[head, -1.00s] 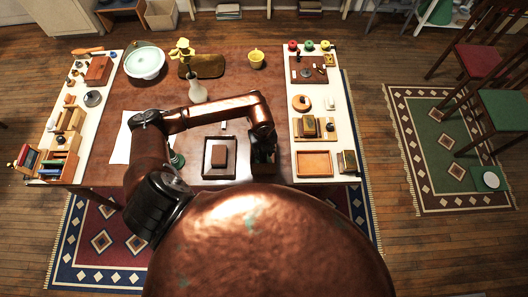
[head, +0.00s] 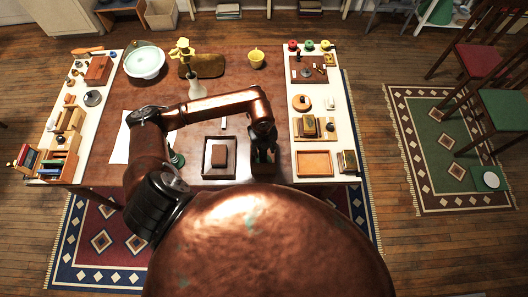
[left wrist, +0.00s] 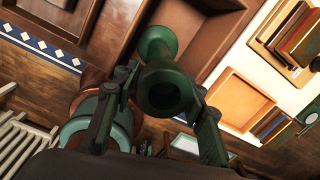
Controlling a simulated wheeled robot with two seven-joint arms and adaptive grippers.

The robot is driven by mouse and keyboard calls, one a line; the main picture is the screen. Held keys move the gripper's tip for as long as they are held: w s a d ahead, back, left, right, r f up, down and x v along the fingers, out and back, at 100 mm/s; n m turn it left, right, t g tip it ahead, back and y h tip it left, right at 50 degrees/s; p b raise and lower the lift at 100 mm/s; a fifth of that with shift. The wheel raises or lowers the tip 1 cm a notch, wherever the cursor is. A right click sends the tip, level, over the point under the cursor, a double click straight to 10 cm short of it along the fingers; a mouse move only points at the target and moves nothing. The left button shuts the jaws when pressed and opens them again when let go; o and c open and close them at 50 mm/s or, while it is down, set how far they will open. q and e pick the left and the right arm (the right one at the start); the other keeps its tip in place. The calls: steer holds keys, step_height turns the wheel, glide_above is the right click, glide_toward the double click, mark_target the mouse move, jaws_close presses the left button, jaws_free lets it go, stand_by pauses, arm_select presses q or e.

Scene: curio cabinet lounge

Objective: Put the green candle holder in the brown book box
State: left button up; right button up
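The green candle holder (left wrist: 158,42) is between the fingers of my left gripper (left wrist: 165,88) in the left wrist view. Its round open end faces the camera, and a finger lies against each side. In the head view my left gripper (head: 264,156) points down just right of the dark brown box (head: 206,172), close to its side. There the holder is mostly hidden by the gripper. The box has a raised rim and a lighter brown block-like middle. I cannot tell whether the holder touches the table. My right gripper does not show.
A second dark green object (head: 177,159) stands left of the box. A white strip on the right bears an orange-brown tray (head: 314,163) and books (head: 347,161). The table behind the gripper is mostly clear.

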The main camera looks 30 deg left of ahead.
arm_select(q)
step_height(320, 180, up, 9)
steer(key=shift+s+a+r+b, duration=0.1)
steer(key=shift+s+b, duration=0.05)
steer(key=shift+b, duration=0.2)
steer(key=shift+r, duration=0.3)
steer(key=shift+s, duration=0.15)
